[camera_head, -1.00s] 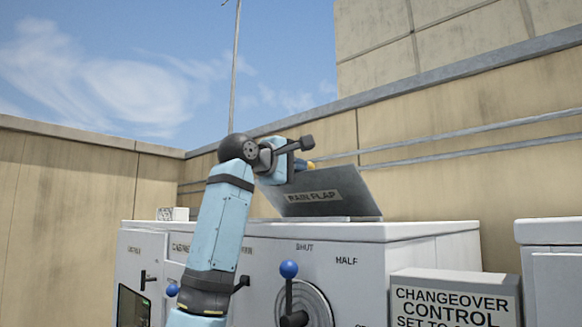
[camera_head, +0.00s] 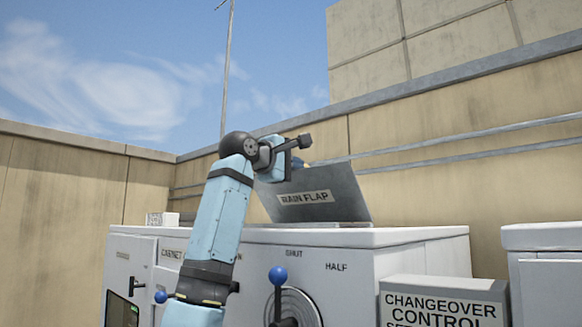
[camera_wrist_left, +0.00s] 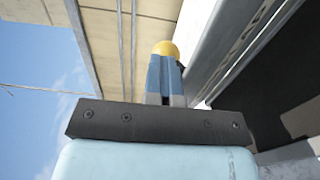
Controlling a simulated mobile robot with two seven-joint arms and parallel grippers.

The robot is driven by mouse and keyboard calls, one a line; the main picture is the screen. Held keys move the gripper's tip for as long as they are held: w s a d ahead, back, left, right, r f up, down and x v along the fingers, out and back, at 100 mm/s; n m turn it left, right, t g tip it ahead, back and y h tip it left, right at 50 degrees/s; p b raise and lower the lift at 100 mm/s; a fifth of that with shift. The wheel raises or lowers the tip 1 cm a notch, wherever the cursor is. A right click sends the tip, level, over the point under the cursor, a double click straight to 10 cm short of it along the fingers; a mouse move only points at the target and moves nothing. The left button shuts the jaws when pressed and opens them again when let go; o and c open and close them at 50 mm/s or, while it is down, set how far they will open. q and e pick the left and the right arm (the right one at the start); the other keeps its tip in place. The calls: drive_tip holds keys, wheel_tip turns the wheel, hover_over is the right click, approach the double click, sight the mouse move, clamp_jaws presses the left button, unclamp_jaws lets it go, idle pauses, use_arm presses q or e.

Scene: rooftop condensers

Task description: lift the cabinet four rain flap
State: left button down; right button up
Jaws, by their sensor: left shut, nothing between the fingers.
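The rain flap (camera_head: 322,197) is a grey plate with a "RAIN FLAP" label. It stands tilted up on top of the white cabinet (camera_head: 385,239), its lower edge near the cabinet top. My left gripper (camera_head: 299,163) is at the flap's upper left edge, partly hidden behind it. In the left wrist view its blue fingers with a yellow tip (camera_wrist_left: 165,50) are together with nothing between them. The grey flap edge (camera_wrist_left: 215,45) runs close beside them on the right; whether they touch is unclear. My right gripper is not in view.
A blue-knobbed lever (camera_head: 278,277) on a round dial is on the cabinet front. A "CHANGEOVER CONTROL" sign box (camera_head: 440,304) and another white cabinet (camera_head: 545,238) stand to the right. A wall with pipes (camera_head: 450,145) runs behind. Open sky is above.

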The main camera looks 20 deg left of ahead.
use_arm(q)
drive_tip(key=shift+w, duration=0.2)
drive_tip(key=shift+w+d+r, duration=0.2)
drive_tip(key=shift+w+r, duration=0.15)
drive_tip(key=shift+w, duration=0.15)
drive_tip(key=shift+w+d+r, duration=0.15)
drive_tip(key=shift+w+r, duration=0.2)
drive_tip(key=shift+w, duration=0.15)
drive_tip(key=shift+w+r, duration=0.1)
drive_tip(key=shift+w, duration=0.1)
drive_tip(key=shift+w+d+r, duration=0.2)
drive_tip(key=shift+w+r, duration=0.05)
drive_tip(key=shift+w, duration=0.25)
drive_tip(key=shift+w+d+r, duration=0.15)
drive_tip(key=shift+w+r, duration=0.05)
drive_tip(key=shift+w, duration=0.25)
drive_tip(key=shift+w+d+r, duration=0.2)
drive_tip(key=shift+w+r, duration=0.05)
drive_tip(key=shift+w, duration=0.3)
drive_tip(key=shift+w+d+r, duration=0.2)
drive_tip(key=shift+w, duration=0.3)
